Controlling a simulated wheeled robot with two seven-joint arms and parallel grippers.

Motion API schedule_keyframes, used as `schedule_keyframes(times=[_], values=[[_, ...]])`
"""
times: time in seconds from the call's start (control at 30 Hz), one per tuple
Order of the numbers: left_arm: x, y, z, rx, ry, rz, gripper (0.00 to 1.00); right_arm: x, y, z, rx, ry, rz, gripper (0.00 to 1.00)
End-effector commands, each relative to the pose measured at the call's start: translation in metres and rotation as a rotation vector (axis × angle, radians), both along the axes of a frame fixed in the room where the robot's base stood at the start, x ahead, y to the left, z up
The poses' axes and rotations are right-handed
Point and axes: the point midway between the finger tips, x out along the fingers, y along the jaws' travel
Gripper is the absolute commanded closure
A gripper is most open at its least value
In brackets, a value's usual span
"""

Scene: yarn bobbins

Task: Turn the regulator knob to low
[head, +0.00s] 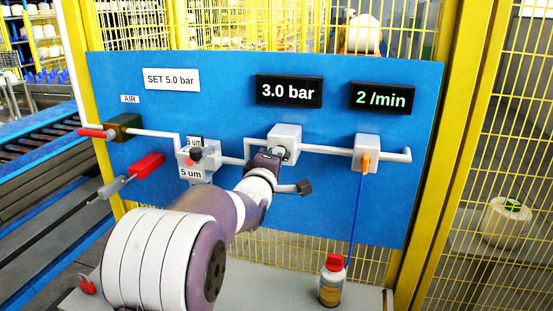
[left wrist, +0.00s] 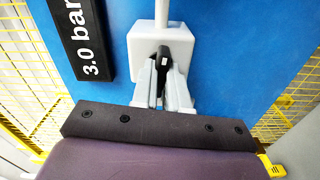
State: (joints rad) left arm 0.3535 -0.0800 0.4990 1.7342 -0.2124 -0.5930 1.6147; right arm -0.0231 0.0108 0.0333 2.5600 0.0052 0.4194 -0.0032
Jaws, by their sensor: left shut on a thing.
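The regulator (head: 287,136) is a white box on the pipe of the blue panel, under a black display (head: 288,91) reading 3.0 bar. Its black knob (left wrist: 163,63) faces out from the box, with a small white mark on it. My left gripper (left wrist: 161,82) is shut on the knob, one pale finger on each side. In the head view my arm covers most of the knob. The regulator box also shows in the left wrist view (left wrist: 146,50). My right gripper is in neither view.
A sign (head: 171,79) reads SET 5.0 bar. A filter unit (head: 198,160) is left of the regulator. On the right are a 2 /min display (head: 384,97) and a white box with an orange part (head: 366,161). A red-capped bottle (head: 331,282) stands below.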

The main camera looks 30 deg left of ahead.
Motion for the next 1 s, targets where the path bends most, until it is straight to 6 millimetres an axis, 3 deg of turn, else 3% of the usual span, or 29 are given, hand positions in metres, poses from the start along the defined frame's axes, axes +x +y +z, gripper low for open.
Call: schedule_keyframes(times=[0.33, 0.87, 0.9, 0.97, 1.0], values=[[-0.0002, 0.0007, 0.0013, -0.124, -0.033, 0.002, 1.00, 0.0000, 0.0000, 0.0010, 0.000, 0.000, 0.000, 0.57], [-0.0002, 0.0008, 0.0009, -0.146, -0.037, 0.002, 1.00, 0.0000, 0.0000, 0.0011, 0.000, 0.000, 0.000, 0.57], [-0.0002, 0.0007, 0.0008, -0.146, -0.037, 0.002, 0.80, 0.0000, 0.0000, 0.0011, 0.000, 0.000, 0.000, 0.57], [-0.0002, 0.0007, 0.0008, -0.146, -0.037, 0.002, 0.61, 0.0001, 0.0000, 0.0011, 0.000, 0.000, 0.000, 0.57], [-0.0001, 0.0006, 0.0007, -0.146, -0.036, 0.002, 0.61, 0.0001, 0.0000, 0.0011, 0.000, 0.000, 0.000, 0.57]])
